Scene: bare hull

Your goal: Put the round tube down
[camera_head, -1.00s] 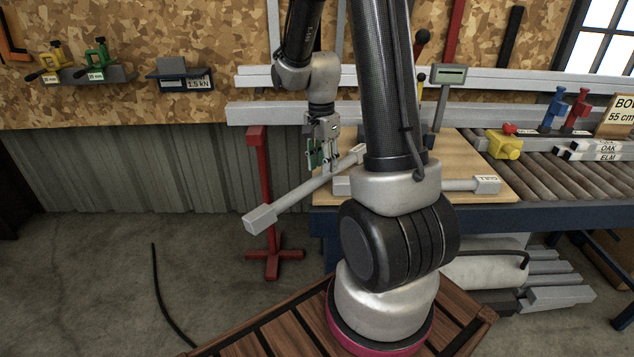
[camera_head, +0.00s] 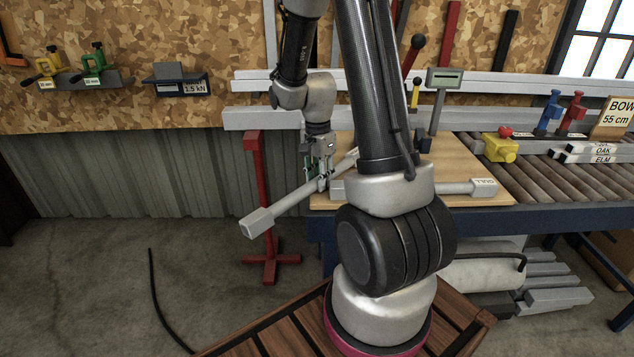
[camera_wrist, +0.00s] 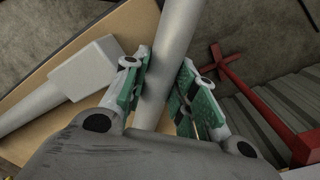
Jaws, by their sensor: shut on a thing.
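The round tube (camera_head: 290,205) is grey with a blocky end (camera_head: 256,223). It slants from lower left up towards the board, and its blocky left end juts out past the table's edge over the floor. My gripper (camera_head: 321,183) is shut on it. In the wrist view the tube (camera_wrist: 170,45) runs between the green finger pads of my gripper (camera_wrist: 165,95). My arm hides part of its far end. I cannot tell whether it touches the board.
A second grey bar (camera_head: 455,188) with a labelled block end lies on the wooden board (camera_head: 455,160); its other block shows in the wrist view (camera_wrist: 88,68). A red stand (camera_head: 263,190) is left of the board. A roller conveyor (camera_head: 560,170) lies right.

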